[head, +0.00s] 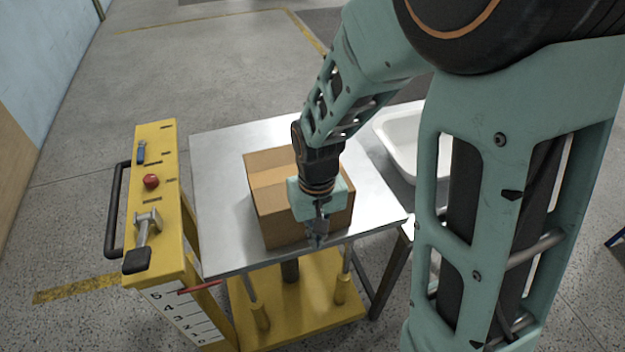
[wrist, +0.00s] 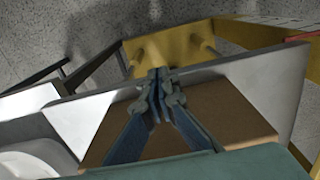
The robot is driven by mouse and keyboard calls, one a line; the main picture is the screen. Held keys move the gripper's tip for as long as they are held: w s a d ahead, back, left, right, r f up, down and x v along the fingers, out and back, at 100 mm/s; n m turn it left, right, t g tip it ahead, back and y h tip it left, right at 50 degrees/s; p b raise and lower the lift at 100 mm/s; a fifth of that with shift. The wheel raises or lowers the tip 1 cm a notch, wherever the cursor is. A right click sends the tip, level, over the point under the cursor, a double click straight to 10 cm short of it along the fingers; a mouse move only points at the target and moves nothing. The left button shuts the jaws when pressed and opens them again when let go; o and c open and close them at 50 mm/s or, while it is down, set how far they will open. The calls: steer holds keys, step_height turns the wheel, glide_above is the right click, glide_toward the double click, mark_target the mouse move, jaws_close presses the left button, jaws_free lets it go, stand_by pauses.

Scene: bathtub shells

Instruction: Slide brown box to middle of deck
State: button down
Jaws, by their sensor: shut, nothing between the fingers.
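The brown cardboard box (head: 275,212) stands on the grey metal deck (head: 216,170), close to the deck's near edge and around the middle of its width. My gripper (head: 319,238) is shut and empty, pointing down at the near right side of the box. My wrist hides part of the box top. In the wrist view my gripper's fingertips (wrist: 159,76) are together at the edge of the brown box (wrist: 215,112), with a strip of the deck (wrist: 262,80) beyond. I cannot tell whether the fingers touch the box.
A yellow panel (head: 158,190) with a red knob and a black handle stands left of the deck. A yellow base (head: 300,310) lies beneath the deck. A white tub (head: 400,140) is behind at the right. The deck's far left part is bare.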

steer(key=shift+w+a+f+p, duration=0.3)
steer(key=shift+w+f, duration=0.7)
steer(key=shift+w+a+f+p, duration=0.25)
steer(key=shift+w+f, duration=0.75)
